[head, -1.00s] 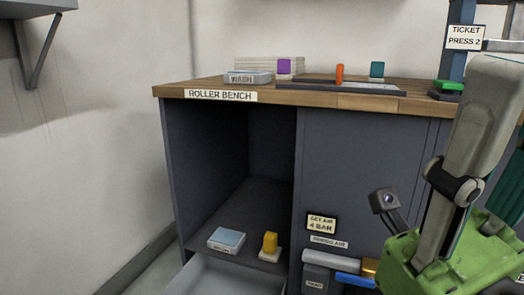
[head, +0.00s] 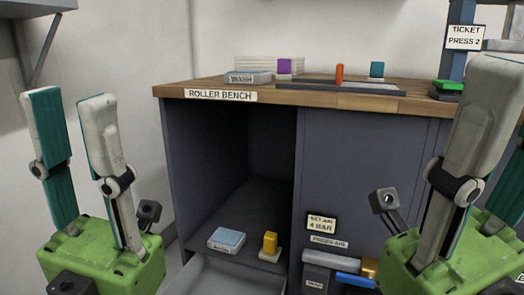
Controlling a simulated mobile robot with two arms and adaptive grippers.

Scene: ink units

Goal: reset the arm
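My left gripper (head: 70,130) stands at the left of the head view, its green body low and its two fingers pointing up. The fingers are apart with nothing between them. It is in front of the pale wall, left of the bench and touching nothing that I can see. My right gripper (head: 508,140) is at the right edge, its fingers also pointing up. One pale finger shows whole and a teal part of the other shows beside it, with a gap between. The picture edge cuts off part of this gripper.
The roller bench (head: 330,98) has a wooden top bearing a wash tray (head: 247,77), a purple block (head: 284,66), an orange piece (head: 339,74) and a teal block (head: 377,69). Its open cubby holds a light blue pad (head: 227,238) and a yellow piece (head: 270,242).

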